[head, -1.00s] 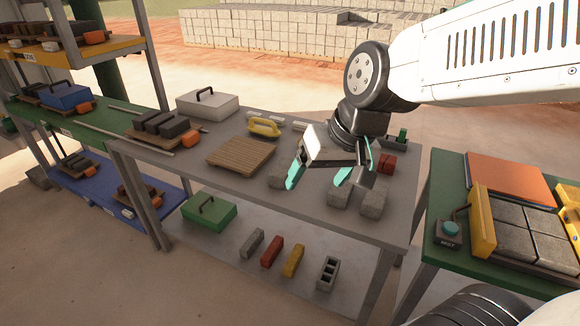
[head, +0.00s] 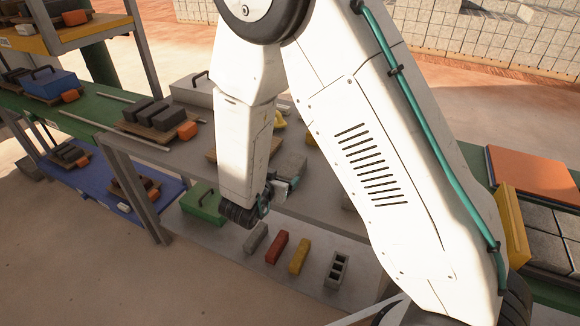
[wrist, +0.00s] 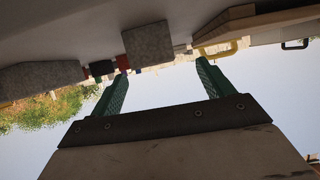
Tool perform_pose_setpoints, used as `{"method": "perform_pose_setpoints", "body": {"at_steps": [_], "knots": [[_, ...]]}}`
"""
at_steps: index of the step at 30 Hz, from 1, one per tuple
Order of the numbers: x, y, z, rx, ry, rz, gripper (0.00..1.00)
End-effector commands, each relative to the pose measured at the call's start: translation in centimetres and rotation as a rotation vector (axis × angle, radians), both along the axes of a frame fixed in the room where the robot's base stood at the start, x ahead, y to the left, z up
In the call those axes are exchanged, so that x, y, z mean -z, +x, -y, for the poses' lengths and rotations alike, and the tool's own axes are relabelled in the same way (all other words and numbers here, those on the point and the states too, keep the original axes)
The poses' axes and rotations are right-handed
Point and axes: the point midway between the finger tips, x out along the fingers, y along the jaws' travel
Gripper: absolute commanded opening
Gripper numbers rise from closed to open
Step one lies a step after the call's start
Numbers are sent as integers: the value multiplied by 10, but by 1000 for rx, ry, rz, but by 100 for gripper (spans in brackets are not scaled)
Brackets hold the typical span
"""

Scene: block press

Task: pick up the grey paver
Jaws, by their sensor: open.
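A grey paver (head: 290,166) lies on the upper tabletop (head: 328,211), just beyond my gripper (head: 281,187) in the head view. In the wrist view, which is upside down, the paver (wrist: 148,46) shows ahead between my two green fingers (wrist: 161,78). The fingers are apart with nothing between them. Another grey block (wrist: 40,78) shows at the left of the wrist view. In the head view my arm hides much of the tabletop, including most of the other grey blocks.
On the lower shelf are a green case (head: 202,203), a grey brick (head: 256,238), a red brick (head: 277,247), a yellow brick (head: 299,256) and a hollow block (head: 337,270).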

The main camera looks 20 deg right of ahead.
Motion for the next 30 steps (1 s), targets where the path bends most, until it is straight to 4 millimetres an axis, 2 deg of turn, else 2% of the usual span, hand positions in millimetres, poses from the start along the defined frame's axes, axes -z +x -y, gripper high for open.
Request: {"method": "perform_pose_setpoints", "body": {"at_steps": [5,18,28,29,30], "knots": [[7,5,15,26,-30,6,80],[31,42,55,29,-28,5,80],[34,49,58,23,-27,6,80],[34,49,58,23,-27,6,77],[34,49,58,23,-27,6,66]]}}
